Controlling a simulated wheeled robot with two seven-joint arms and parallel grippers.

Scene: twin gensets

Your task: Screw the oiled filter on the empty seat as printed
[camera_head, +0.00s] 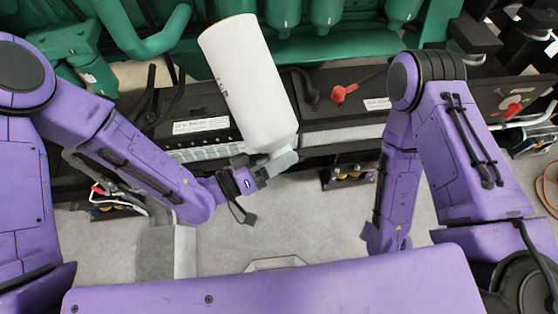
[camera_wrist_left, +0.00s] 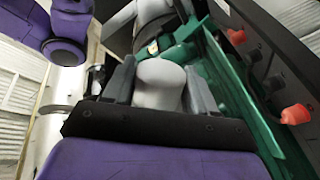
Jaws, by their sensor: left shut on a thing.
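A large white cylindrical filter (camera_head: 250,80) with small dark print on its side is held tilted, its top end leaning left toward the green engine. My left gripper (camera_head: 272,168) is shut on its lower end. In the left wrist view, the two grey fingers of the left gripper (camera_wrist_left: 160,92) stand on either side of the pale filter body (camera_wrist_left: 160,72). Several green filters (camera_head: 326,14) hang in a row on the engine, right of the held filter's top. I cannot make out the empty seat. My right arm shows at the right, but its gripper is out of sight.
Black batteries (camera_head: 195,126) with white labels stand below the engine. A red terminal cap (camera_head: 344,93) and cables stick up right of the filter; red caps (camera_wrist_left: 295,114) also show in the left wrist view. The grey floor (camera_head: 320,222) in front is mostly clear.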

